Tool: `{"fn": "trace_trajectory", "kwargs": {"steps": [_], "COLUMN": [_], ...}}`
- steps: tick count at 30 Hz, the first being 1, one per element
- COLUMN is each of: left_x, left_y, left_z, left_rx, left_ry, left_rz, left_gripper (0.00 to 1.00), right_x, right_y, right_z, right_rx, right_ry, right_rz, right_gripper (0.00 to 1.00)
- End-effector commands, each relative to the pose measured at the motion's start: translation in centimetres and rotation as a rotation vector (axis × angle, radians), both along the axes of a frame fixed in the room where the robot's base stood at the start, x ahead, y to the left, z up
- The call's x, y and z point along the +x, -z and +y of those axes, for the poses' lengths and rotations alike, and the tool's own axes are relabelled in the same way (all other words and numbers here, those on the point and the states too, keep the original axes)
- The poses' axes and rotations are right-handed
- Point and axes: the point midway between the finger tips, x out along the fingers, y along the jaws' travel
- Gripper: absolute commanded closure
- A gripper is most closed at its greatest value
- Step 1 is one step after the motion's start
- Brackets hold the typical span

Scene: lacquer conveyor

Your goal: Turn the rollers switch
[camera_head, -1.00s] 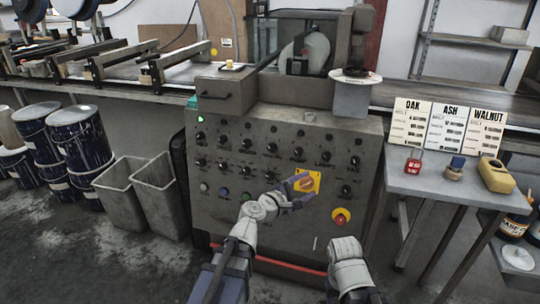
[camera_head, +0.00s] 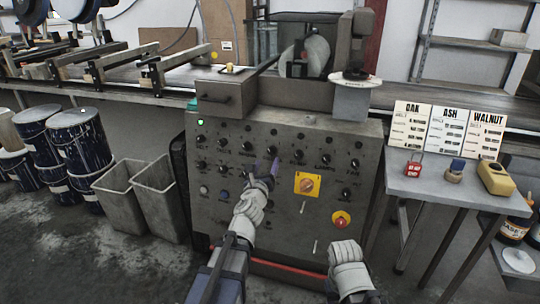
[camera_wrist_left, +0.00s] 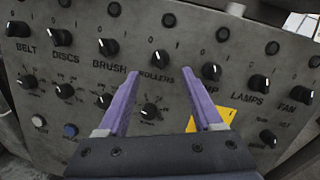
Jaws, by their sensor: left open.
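The rollers switch (camera_wrist_left: 160,57) is a round black knob above the printed word ROLLERS, in the upper row of the grey control panel (camera_head: 225,225). In the head view this knob (camera_head: 272,150) is small, and its setting is hard to read. My left gripper (camera_head: 264,164) is in front of the panel, just below the knob. In the left wrist view its purple fingers (camera_wrist_left: 160,72) are open, with the knob just beyond and between the tips. Nothing is between them, and contact with the knob does not show. My right arm shows at the lower right; its fingers do not.
A yellow-plated rotary switch (camera_head: 307,185) and red stop button (camera_head: 341,219) are lower right. A side table (camera_head: 440,185) stands right.

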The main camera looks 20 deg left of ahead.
Motion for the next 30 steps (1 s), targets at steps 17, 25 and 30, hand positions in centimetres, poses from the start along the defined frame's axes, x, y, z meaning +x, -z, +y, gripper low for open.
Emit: {"fn": "trace_trajectory", "kwargs": {"steps": [17,25,30], "left_x": [6.6,6.5,6.5], "left_y": [0.0,0.0,0.0], "left_z": [0.5,0.5,0.5], "left_rx": [0.003,0.003,0.003], "left_ry": [0.001,0.001,0.001], "left_rz": [0.0,0.0,0.0], "left_gripper": [0.33,0.42,0.61], "right_x": [0.0,0.0,0.0], "right_y": [0.0,0.0,0.0], "right_z": [0.0,0.0,0.0], "right_rx": [0.0,0.0,0.0], "right_ry": [0.0,0.0,0.0], "right_rz": [0.0,0.0,0.0], "right_gripper": [0.5,0.5,0.5]}}
